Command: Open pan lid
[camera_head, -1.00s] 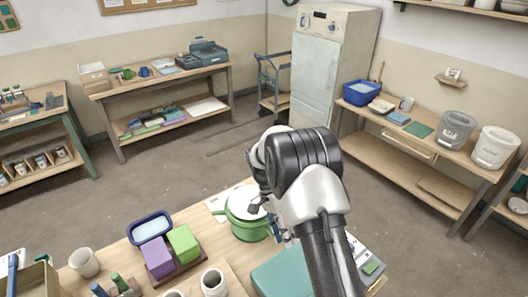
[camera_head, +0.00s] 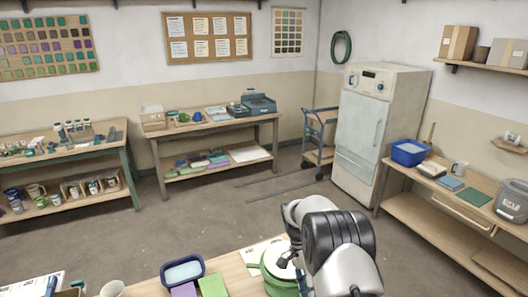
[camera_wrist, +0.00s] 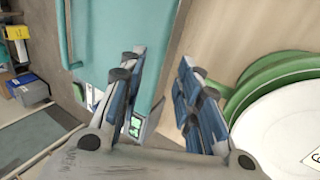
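The green pan (camera_head: 277,285) stands on the near wooden table at the bottom of the head view, with its pale lid (camera_head: 276,261) on it. My arm covers its right side. In the wrist view the green pan (camera_wrist: 240,104) is at the right, cut off by the frame edge, and its white lid (camera_wrist: 282,136) fills the lower right corner. My gripper (camera_wrist: 160,95) is open, its two dark-blue fingers apart with nothing between them. The fingers are left of the pan in the wrist view. In the head view my arm hides the gripper.
A blue tub (camera_head: 183,272) and a green block (camera_head: 213,286) stand left of the pan. A teal flat item (camera_wrist: 110,25) lies left of the fingers in the wrist view. Open floor (camera_head: 180,235) lies beyond the table, with workbenches and a white cabinet (camera_head: 378,130) behind.

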